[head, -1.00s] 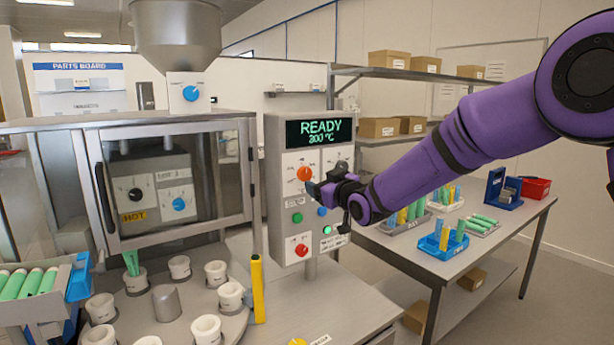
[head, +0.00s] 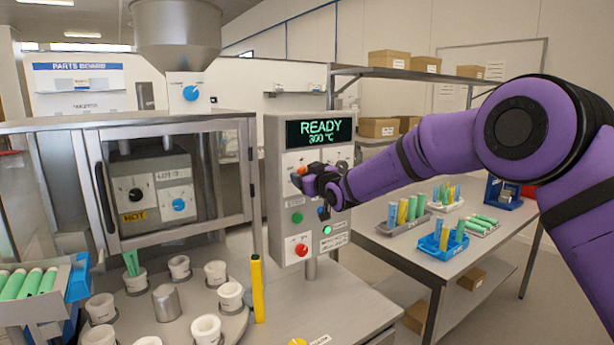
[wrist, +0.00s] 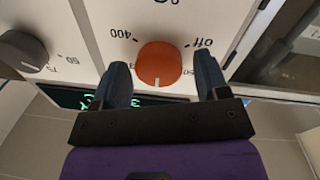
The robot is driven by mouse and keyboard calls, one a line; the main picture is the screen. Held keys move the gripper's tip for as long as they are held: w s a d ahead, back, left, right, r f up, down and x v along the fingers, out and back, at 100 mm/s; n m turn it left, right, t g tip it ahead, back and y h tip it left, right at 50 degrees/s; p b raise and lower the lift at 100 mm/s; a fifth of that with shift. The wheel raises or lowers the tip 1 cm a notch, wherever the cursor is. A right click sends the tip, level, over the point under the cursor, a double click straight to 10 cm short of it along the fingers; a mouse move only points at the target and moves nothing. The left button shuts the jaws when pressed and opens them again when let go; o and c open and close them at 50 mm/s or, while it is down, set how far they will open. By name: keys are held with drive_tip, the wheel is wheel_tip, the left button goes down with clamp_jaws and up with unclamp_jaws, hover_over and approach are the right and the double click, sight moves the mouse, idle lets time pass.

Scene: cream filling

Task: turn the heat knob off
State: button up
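The heat knob (wrist: 158,62) is round and orange, on a white plate of the control panel (head: 280,215). In the head view my gripper mostly hides the knob, leaving a bit of orange (head: 301,171) showing. The panel display (head: 320,132) reads READY 300 °C.
A dark knob (wrist: 24,52) sits beside the orange one in the wrist view. Below on the panel are a green button (head: 297,217) and a red knob (head: 301,250). A yellow post (head: 257,288) stands left of the panel, near a turntable with white cups.

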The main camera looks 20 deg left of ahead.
drive_tip(key=c, duration=0.7)
drive_tip(key=shift+c, duration=0.2)
drive_tip(key=shift+n, duration=0.4)
drive_tip(key=n, duration=0.8)
drive_tip(key=n+y, duration=0.1)
drive_tip(key=n, duration=0.7)
drive_tip(key=f+n+g+y, duration=0.1)
drive_tip(key=n, duration=0.7)
drive_tip(key=shift+n, duration=0.4)
drive_tip(key=o, duration=0.9)
drive_tip(key=shift+r, duration=0.1)
